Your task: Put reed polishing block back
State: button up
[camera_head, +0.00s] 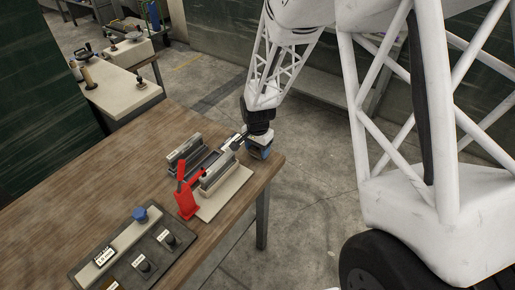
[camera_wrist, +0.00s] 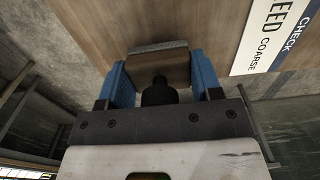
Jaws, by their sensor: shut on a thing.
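The reed polishing block (camera_wrist: 158,66), brown with a grey face and a dark knob, sits between the two blue fingers of my gripper (camera_wrist: 161,75) in the wrist view. The fingers are shut on its sides. In the head view my gripper (camera_head: 258,152) is at the right edge of the wooden table (camera_head: 110,165), just beyond the clamp fixture. The block itself cannot be made out there. A label strip (camera_wrist: 272,38) reading "EED COARSE" and "CHECK" shows at the upper right of the wrist view, partly cut off.
A fixture with grey bars on a pale base plate (camera_head: 222,202) stands close to my gripper, with a red toggle clamp (camera_head: 187,195). A dark panel (camera_head: 125,262) with a blue knob (camera_head: 139,214) and black knobs lies at the front. The table's left part is clear.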

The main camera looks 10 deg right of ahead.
jog(key=shift+f, duration=0.55)
jog(key=o, duration=1.1)
jog(key=shift+r, duration=4.3)
jog(key=shift+d, duration=0.1)
